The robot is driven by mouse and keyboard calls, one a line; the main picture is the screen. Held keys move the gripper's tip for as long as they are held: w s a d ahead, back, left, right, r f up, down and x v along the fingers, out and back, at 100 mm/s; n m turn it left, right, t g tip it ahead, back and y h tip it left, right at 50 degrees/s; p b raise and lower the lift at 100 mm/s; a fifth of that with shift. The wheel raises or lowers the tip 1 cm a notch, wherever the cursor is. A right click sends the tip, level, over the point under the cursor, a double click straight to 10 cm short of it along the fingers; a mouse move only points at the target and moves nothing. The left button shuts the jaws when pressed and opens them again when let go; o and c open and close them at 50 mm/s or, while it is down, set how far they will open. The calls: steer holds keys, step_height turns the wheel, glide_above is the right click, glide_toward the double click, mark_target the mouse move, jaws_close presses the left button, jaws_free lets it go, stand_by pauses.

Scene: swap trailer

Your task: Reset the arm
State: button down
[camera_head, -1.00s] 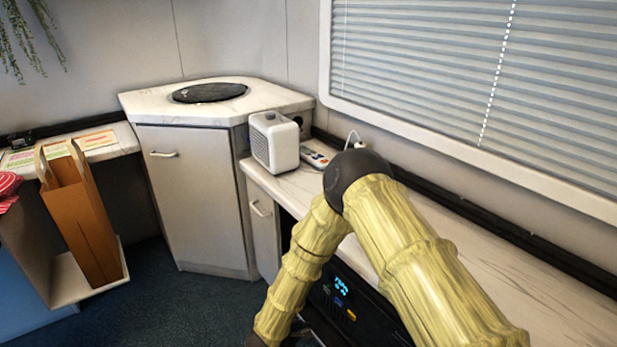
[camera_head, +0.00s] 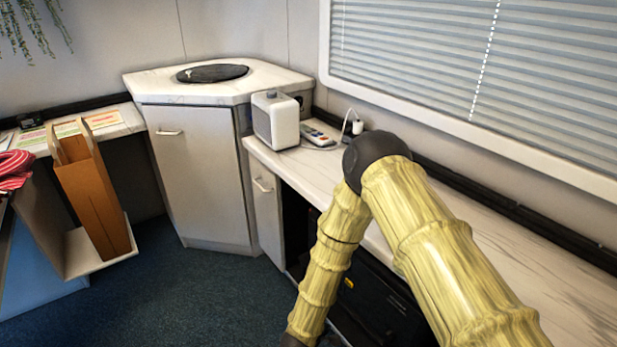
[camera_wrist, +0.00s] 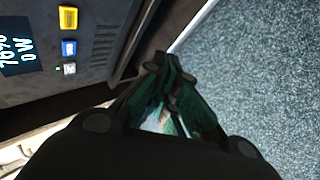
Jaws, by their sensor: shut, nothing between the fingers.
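My arm, sheathed in a yellow bamboo-like cover, bends at a dark elbow in the right half of the head view, with its lower part hanging down in front of the counter. My gripper (camera_wrist: 165,68) shows in the wrist view with its fingertips together and nothing between them. It points down past a dark power unit (camera_wrist: 85,50) toward the blue carpet (camera_wrist: 245,70). In the head view the gripper itself is out of frame below.
The marble counter (camera_head: 470,245) runs along the right wall under the blinds. A white boxy device (camera_head: 275,120) and a remote (camera_head: 317,134) sit on it. A corner cabinet (camera_head: 195,175) stands behind. A brown paper bag (camera_head: 95,200) is at left. Carpet (camera_head: 205,290) is clear in the middle.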

steer(key=s+d+m+g+y, duration=0.1)
steer(key=s+d+m+g, duration=0.4)
steer(key=s, duration=0.6)
steer(key=s+d+m+y, duration=0.1)
steer(key=s+d+m, duration=0.2)
steer(key=s+d, duration=0.6)
steer(key=s+d+m+g+y, duration=0.25)
steer(key=s+d+m, duration=0.2)
steer(key=s, duration=0.95)
step_height(320, 180, up, 19)
steer(key=p, duration=1.9)
steer(key=shift+s+d+h+p, duration=0.2)
steer(key=shift+h+p, duration=0.1)
steer(key=shift+h, duration=0.15)
steer(key=shift+r+g, duration=0.2)
steer(key=shift+g, duration=0.05)
